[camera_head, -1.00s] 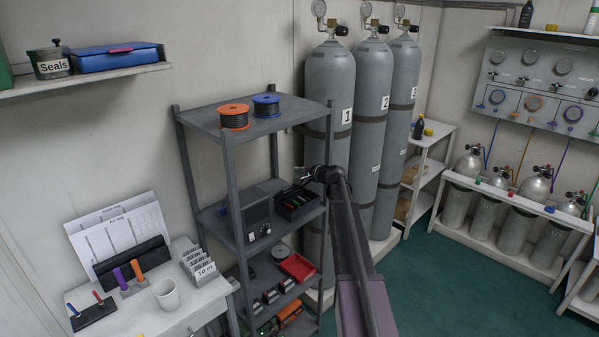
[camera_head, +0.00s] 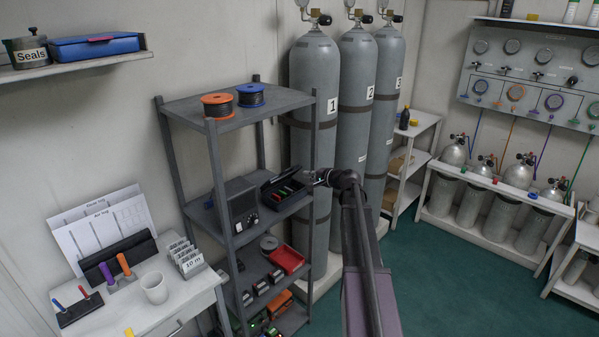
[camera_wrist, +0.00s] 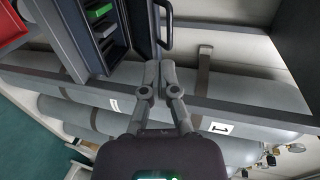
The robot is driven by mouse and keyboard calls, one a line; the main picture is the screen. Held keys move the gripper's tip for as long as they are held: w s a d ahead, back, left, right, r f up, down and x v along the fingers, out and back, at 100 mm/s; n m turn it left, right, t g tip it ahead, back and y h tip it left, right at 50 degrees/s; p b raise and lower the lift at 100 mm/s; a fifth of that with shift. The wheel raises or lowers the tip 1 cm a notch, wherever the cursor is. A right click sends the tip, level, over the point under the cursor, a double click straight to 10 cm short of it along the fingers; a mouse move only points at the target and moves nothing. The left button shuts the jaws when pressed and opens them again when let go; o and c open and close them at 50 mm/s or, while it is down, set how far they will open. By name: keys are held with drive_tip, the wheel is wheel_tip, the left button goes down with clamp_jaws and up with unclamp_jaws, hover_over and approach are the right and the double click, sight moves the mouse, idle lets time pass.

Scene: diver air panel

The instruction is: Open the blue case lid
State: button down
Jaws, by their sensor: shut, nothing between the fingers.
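The blue case (camera_head: 95,46) lies on the wall shelf at the upper left of the head view. The blue case does not show in the wrist view.
A can labelled Seals (camera_head: 29,50) stands left of the blue case on the wall shelf (camera_head: 60,70). The grey rack (camera_head: 240,112) holds two cable spools and an open black box (camera_head: 270,190) near my gripper. Tall grey cylinders (camera_head: 316,85) stand behind my arm.

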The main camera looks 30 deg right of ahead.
drive_tip(key=shift+s+d+f, duration=0.1)
drive_tip(key=shift+s+d, duration=0.1)
drive_tip(key=shift+s, duration=0.25)
drive_tip(key=shift+s+d+f, duration=0.1)
drive_tip(key=shift+s+d, duration=0.1)
drive_tip(key=shift+s, duration=0.25)
drive_tip(key=shift+f, duration=0.1)
drive_tip(key=shift+s+d+f+t+y+b, duration=0.3)
drive_tip(key=shift+s+f+t+b, duration=0.35)
drive_tip(key=shift+b, duration=1.2)
drive_tip(key=shift+s+d+f+t+y+b, duration=0.35)
drive_tip(key=shift+s+t+b, duration=0.5)
drive_tip(key=shift+b, duration=0.95)
drive_tip(key=shift+s+d+f+t+y+b, duration=0.25)
drive_tip(key=shift+s+f+t+b, duration=0.45)
drive_tip(key=shift+b, duration=1.15)
drive_tip(key=shift+r, duration=0.2)
drive_tip(key=p, duration=0.2)
approach(283, 176)
drive_tip(key=w+r, duration=0.4)
drive_tip(key=w, duration=0.2)
